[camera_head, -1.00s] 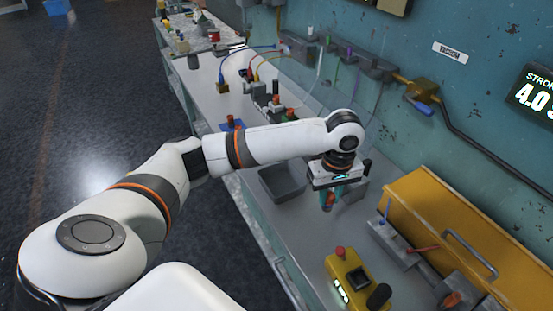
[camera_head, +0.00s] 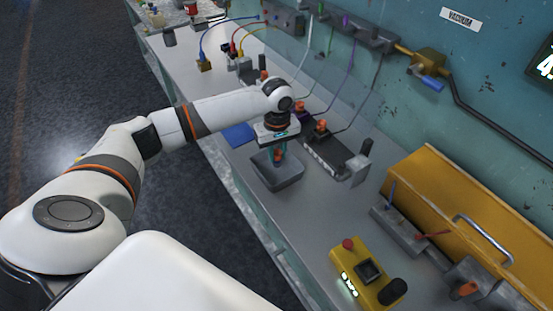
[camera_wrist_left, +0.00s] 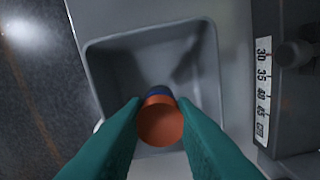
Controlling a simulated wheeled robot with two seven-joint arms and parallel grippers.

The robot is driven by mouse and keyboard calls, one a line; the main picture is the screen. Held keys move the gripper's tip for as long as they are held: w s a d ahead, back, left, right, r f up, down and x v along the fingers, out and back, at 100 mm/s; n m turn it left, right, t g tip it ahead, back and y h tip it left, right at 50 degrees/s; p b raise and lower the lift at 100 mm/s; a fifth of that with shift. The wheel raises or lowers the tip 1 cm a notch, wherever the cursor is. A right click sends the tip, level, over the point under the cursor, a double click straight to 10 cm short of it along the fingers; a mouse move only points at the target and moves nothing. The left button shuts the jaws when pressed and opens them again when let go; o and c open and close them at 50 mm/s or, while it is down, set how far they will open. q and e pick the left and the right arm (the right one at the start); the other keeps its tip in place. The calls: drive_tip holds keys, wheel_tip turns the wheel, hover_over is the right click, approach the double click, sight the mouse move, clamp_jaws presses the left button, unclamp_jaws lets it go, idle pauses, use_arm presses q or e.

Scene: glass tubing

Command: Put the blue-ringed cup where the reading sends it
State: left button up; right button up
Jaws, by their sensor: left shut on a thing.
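My left gripper (camera_head: 278,153) has teal fingers and is shut on an orange-brown cup (camera_wrist_left: 160,124). A dark blue band (camera_wrist_left: 159,91) shows at the cup's far edge in the wrist view. The gripper holds the cup over a grey open tray (camera_head: 292,181), whose inside looks empty in the wrist view (camera_wrist_left: 110,75); I cannot tell if the cup touches it. My right gripper is not in view.
A yellow device (camera_head: 366,272) with a red button and small lit display stands in front. A dark block with a scale marked 30 to 45 (camera_wrist_left: 263,95) stands beside the tray. A yellow case (camera_head: 455,190) lies along the wall. Cables and fittings fill the back.

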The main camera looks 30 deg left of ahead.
sight(277, 160)
use_arm(q)
drive_tip(key=shift+f, duration=1.85)
drive_tip(key=o, duration=0.9)
drive_tip(key=shift+f, duration=0.1)
drive_tip(key=shift+c, duration=0.2)
drive_tip(key=shift+o, duration=0.5)
wheel_tip(277, 160, up, 12)
drive_tip(key=shift+r+b, duration=0.15)
drive_tip(key=shift+b, duration=0.25)
